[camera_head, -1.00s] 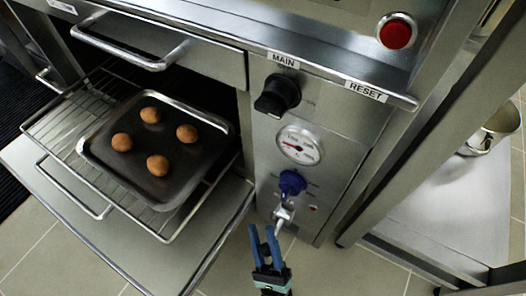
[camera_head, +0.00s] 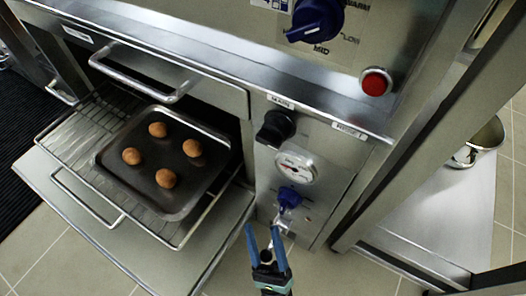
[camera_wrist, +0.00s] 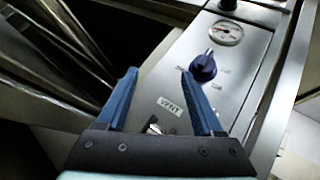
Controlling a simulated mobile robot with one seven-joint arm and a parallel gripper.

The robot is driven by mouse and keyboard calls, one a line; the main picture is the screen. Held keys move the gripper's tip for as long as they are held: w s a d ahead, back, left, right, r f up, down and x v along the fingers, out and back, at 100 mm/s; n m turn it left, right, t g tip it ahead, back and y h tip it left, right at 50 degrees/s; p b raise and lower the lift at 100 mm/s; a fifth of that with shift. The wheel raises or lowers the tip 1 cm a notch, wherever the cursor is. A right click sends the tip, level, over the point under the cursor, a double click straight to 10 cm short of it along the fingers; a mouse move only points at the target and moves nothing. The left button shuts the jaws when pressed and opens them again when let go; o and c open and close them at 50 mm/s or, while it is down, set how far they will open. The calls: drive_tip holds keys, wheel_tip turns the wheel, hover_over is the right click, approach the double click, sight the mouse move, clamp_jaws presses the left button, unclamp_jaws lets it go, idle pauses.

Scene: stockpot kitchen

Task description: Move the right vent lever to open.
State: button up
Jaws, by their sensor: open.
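A small metal lever (camera_wrist: 153,127) shows next to a VENT label (camera_wrist: 170,107) in the wrist view, partly hidden behind my gripper's body. In the head view, a bright metal piece (camera_head: 281,219) shows just below the blue knob, close to my gripper; its exact setting is too small to tell. My gripper (camera_head: 263,229) has blue fingers spread apart with nothing between them. In the wrist view my gripper (camera_wrist: 158,75) spans the panel's lower left part, with the label and lever seen between its fingers.
The blue knob (camera_head: 289,197) and gauge (camera_head: 296,167) sit above the lever on the steel panel. At left, an open oven door (camera_head: 75,222) and rack carry a tray (camera_head: 205,185) with several brown rolls. A red button (camera_head: 375,82) and a steel post (camera_head: 410,130) are at right.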

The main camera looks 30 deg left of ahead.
drive_tip(key=shift+r+p, duration=1.15)
drive_tip(key=shift+r, duration=0.7)
